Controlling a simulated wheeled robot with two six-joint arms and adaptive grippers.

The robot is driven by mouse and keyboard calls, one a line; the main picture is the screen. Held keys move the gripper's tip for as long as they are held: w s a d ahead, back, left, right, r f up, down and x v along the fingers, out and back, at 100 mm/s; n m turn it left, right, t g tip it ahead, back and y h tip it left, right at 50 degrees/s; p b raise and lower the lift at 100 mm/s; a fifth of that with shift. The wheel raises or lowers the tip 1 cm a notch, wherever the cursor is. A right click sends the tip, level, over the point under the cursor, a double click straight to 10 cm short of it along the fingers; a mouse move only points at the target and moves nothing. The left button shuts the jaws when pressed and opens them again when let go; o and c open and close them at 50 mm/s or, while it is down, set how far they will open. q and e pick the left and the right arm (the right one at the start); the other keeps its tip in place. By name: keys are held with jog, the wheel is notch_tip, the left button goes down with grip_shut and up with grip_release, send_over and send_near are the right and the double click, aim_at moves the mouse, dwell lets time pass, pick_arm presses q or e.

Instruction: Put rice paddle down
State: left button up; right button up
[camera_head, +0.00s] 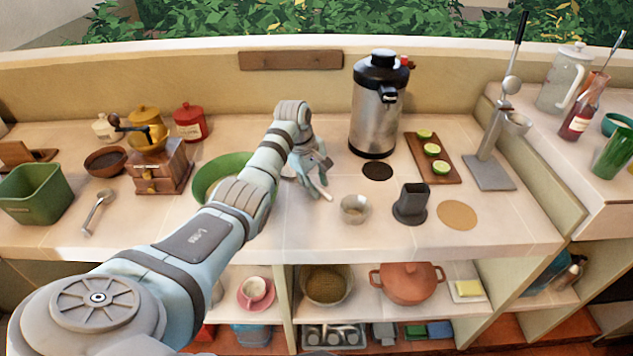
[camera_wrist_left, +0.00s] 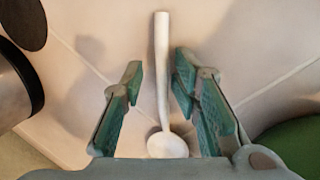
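The pale rice paddle (camera_wrist_left: 163,75) shows in the left wrist view, lying along the picture with its round end toward the palm and its handle pointing away. It appears to rest on the tiled counter. My left gripper (camera_wrist_left: 158,72) is open, with its two green fingers on either side of the paddle and a gap on both sides. In the head view my left gripper (camera_head: 320,185) is low over the counter (camera_head: 300,235), between the green bowl (camera_head: 205,180) and the metal urn (camera_head: 378,115); the arm and fingers largely hide the paddle there. My right gripper is not in view.
A small metal cup (camera_head: 354,208) and a dark grey holder (camera_head: 410,205) stand right of the gripper. A dark round mat (camera_head: 377,171) lies before the urn. A wooden coffee grinder (camera_head: 160,170) stands left. The counter's front strip is clear.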

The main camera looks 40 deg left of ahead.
pick_arm(q)
jog(key=shift+r+p, duration=0.3)
jog(key=shift+r, duration=0.1)
jog(key=v, duration=1.1)
jog(key=shift+r+p, duration=0.4)
jog(key=shift+a, duration=0.1)
